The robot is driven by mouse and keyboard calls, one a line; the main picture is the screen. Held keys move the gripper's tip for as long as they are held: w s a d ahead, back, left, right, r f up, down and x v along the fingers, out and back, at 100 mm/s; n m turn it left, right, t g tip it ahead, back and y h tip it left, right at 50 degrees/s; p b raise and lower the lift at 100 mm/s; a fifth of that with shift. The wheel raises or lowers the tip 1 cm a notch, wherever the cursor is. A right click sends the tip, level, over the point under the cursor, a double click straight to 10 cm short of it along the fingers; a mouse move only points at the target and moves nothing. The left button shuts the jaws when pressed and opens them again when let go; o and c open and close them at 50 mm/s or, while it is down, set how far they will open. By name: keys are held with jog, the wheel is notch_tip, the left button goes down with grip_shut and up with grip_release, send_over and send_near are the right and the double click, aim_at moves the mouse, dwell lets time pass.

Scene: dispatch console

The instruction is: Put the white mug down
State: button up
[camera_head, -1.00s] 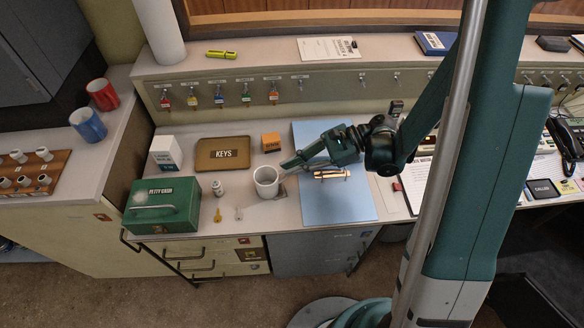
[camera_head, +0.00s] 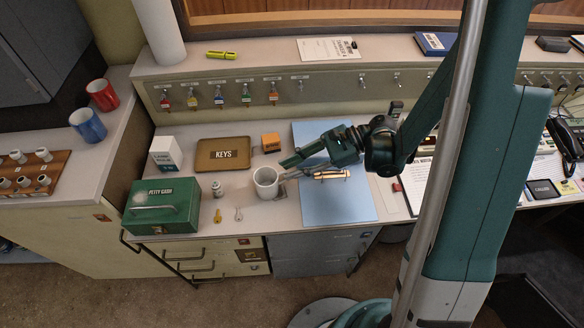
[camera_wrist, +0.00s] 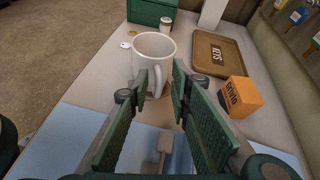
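The white mug (camera_head: 265,184) stands upright on the grey desk top, left of the blue mat. In the wrist view, the white mug (camera_wrist: 151,47) is just beyond my fingertips, with its handle toward me. My gripper (camera_head: 287,169) reaches it from the right. In the wrist view, my gripper (camera_wrist: 160,82) has its two fingers apart, one on either side of the handle, with visible gaps. The mug's underside is hidden.
A brown KEYS tray (camera_head: 223,167) and an orange box (camera_head: 271,142) lie behind the mug. A small jar (camera_head: 217,190), two loose keys (camera_head: 217,216) and a green cash box (camera_head: 163,206) are to its left. The blue mat (camera_head: 345,207) lies right, below my gripper.

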jog(key=p+v, duration=0.2)
jog(key=v, duration=1)
jog(key=shift+r, duration=0.15)
jog(key=shift+a+r, duration=0.15)
dwell(0.5)
notch_tip(320, 180, up, 6)
jog(key=a+n+t+h, duration=0.2)
jog(key=n+h, duration=0.1)
jog(key=h, duration=0.2)
jog(key=s+d+r+n+t+h, duration=0.6)
jog(key=s+d+r+n+h, duration=0.2)
jog(key=s+r+n, duration=0.3)
jog(key=shift+s+d+r+n+t, duration=0.3)
jog(key=shift+s+r+n+t, duration=0.15)
jog(key=shift+r, duration=0.25)
dwell(0.7)
